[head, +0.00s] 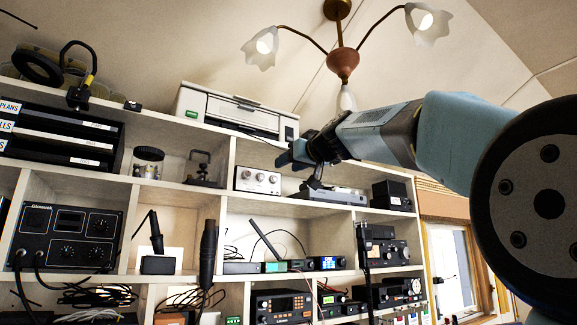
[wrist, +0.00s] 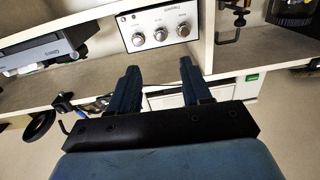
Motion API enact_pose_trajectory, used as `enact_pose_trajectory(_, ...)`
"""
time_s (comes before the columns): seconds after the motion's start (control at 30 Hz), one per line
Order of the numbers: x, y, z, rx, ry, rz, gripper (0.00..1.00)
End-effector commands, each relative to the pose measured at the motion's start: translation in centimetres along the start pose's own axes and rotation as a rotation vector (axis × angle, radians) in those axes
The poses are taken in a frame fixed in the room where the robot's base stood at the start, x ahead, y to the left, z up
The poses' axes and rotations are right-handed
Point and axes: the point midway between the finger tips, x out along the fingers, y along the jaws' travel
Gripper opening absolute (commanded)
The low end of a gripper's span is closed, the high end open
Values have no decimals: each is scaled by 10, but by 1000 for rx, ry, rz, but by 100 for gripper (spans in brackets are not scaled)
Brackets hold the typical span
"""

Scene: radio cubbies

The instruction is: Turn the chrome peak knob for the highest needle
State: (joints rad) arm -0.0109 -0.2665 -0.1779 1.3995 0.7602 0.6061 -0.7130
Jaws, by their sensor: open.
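A small silver-faced box with three chrome knobs (head: 257,180) stands in an upper cubby, right of the middle divider. In the wrist view, which looks upside down, the box (wrist: 153,20) is beyond my fingertips, its chrome knobs (wrist: 160,34) in a row. The labels are too small to read, so I cannot tell which is the peak knob. My gripper (head: 290,157) is above and right of the box in the head view. In the wrist view its two dark blue fingers (wrist: 158,68) are apart, empty and short of the knobs. I cannot make out a needle.
A grey device (head: 328,194) sits right of the knob box. A black key on a stand (head: 203,170) is left, past the divider. A white printer (head: 238,113) stands on the shelf top above. A black meter panel (head: 68,236) and radios (head: 283,304) fill other cubbies.

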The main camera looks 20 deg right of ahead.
Motion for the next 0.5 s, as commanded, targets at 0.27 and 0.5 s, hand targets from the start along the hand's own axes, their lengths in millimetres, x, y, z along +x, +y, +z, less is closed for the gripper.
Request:
enact_pose_trajectory(0.27,-1,1,-1,12,0,2,34)
enact_pose_trajectory(0.5,-6,2,-3,90,0,9,34)
